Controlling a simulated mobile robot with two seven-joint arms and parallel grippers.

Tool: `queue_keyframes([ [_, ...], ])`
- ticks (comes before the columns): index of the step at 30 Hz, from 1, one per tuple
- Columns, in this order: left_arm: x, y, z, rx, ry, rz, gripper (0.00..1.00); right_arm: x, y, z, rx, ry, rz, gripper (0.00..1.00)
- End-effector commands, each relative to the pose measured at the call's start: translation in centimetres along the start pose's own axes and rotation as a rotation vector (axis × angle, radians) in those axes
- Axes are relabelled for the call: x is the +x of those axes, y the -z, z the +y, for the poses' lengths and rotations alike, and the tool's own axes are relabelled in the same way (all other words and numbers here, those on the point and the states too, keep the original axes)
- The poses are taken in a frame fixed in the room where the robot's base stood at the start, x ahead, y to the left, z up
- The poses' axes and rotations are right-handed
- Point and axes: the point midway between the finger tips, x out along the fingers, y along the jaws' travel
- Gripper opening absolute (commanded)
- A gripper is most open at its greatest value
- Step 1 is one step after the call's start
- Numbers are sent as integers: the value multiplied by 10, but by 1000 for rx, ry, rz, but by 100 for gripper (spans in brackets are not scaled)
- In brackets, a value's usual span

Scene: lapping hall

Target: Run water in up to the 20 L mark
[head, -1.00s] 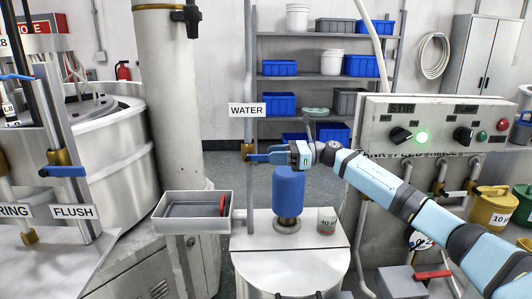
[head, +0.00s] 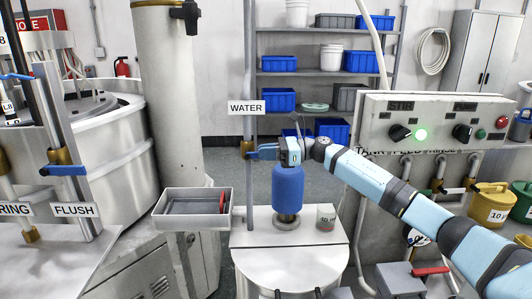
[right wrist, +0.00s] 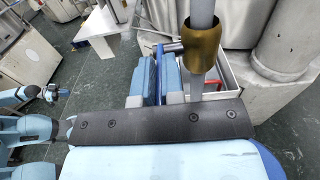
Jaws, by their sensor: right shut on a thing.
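The WATER sign (head: 246,107) hangs on a grey upright pipe. Below it sits the brass valve (head: 247,150) with a blue lever (head: 265,151) pointing right. My right gripper (head: 288,151) is shut on the lever's outer part. In the right wrist view, its blue fingers (right wrist: 157,80) are beside the brass valve body (right wrist: 204,48) and the grip is partly hidden. I see no 20 L mark and no water.
A grey tray (head: 165,222) stands left of the pipe and a small labelled cup (head: 326,217) on the lid. A control panel (head: 440,120) with a lit green lamp is at right. Another blue-levered valve (head: 64,170) is at left, near the FLUSH sign (head: 73,209).

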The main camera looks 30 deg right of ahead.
Motion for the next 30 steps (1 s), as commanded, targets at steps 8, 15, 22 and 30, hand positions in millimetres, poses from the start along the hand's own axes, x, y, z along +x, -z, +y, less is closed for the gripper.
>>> queue_keyframes([
  [8, -20, 28, 1, 23, 3, 23, 0, 4, -21, 0, -4, -1, 262, 0],
  [15, -20, 22, 0, 26, 2, 10, 0, 5, -16, 0, 0, 0, 322, 0],
  [22, -20, 21, 0, 26, 2, 6, 0, 5, -16, 0, 0, 0, 320, 20],
  [30, -21, 25, 0, 26, 2, 13, 0, 5, -16, 0, 0, 0, 320, 34],
])
